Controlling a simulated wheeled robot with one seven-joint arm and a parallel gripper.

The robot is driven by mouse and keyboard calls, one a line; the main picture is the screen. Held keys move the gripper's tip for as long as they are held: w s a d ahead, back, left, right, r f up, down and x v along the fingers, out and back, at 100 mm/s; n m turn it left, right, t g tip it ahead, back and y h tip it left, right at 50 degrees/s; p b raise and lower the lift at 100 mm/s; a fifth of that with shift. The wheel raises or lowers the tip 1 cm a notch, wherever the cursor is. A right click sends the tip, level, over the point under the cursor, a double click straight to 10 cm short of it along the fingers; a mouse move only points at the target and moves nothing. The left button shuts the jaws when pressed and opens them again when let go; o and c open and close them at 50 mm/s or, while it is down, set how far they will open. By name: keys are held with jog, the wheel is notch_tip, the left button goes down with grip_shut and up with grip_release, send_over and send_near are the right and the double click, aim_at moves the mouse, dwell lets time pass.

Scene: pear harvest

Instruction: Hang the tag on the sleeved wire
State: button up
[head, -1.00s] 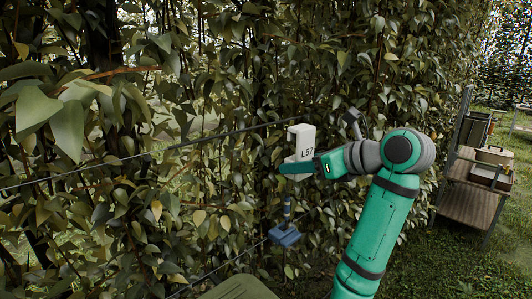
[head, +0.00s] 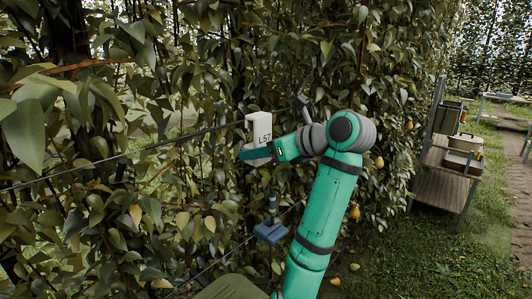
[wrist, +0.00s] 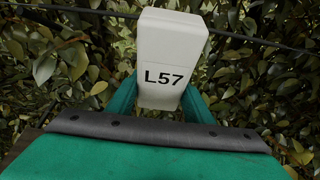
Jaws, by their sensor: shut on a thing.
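The tag (head: 262,128) is a white block marked "L57" with a hook-like top. My gripper (head: 255,153) is shut on its lower part; the wrist view shows the tag (wrist: 165,72) upright between the two green fingers. The sleeved wire (head: 190,137) runs along the hedge, with a thick dark section rising rightward to the tag's upper left. In the wrist view a dark wire (wrist: 258,40) crosses behind the tag's top. Whether the hook touches or sits over the wire cannot be told.
A lower wire crosses the hedge, with a blue device (head: 270,230) near it, below my gripper. Dense leaves stand close behind the tag. Pears (head: 354,212) show right of my arm.

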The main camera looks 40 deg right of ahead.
jog(key=shift+w+d, duration=0.2)
jog(key=shift+w, duration=2.3)
jog(key=x, duration=0.7)
jog(key=shift+w+a, duration=0.1)
jog(key=o, duration=1.1)
jog(key=shift+o, duration=0.2)
jog(key=v, duration=1.1)
jog(key=shift+w+a+f, duration=0.1)
jog(key=shift+w, duration=0.05)
